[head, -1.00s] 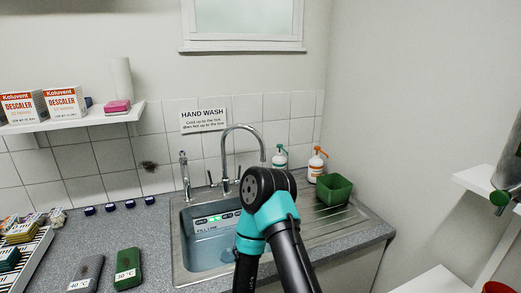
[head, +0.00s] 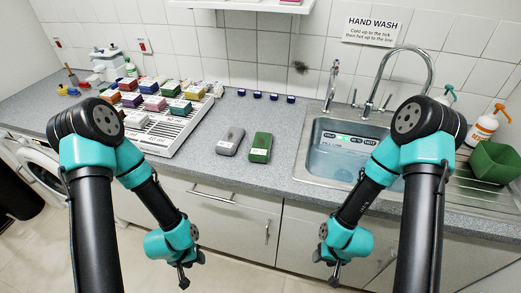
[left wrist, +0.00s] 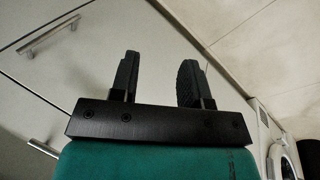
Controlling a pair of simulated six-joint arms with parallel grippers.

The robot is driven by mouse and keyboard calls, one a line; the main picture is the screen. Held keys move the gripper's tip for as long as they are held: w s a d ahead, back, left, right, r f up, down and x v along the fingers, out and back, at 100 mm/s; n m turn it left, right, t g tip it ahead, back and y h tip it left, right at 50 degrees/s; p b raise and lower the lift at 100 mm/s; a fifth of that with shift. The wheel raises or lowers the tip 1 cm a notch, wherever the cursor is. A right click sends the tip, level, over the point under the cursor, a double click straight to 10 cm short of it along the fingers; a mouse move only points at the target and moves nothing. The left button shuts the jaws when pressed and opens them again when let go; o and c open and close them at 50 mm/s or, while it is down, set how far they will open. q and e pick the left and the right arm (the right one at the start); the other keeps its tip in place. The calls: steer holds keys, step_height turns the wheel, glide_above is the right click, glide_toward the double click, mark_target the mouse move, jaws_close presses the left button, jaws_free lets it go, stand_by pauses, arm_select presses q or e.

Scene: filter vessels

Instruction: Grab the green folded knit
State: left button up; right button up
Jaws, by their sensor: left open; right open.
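A white slatted rack (head: 172,135) on the left of the counter holds several small folded-looking pieces in different colours. My left gripper (head: 183,279) hangs low in front of the cabinets, well below the rack, open and empty. Its two parted fingers (left wrist: 156,70) show in the left wrist view. My right gripper (head: 336,277) hangs low in front of the cabinets under the sink, open.
A grey block (head: 229,141) and a green block (head: 260,147) with labels lie on the counter. Cabinet doors and a washing machine (head: 38,165) stand below.

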arm_select(q)
steer(key=o, duration=1.1)
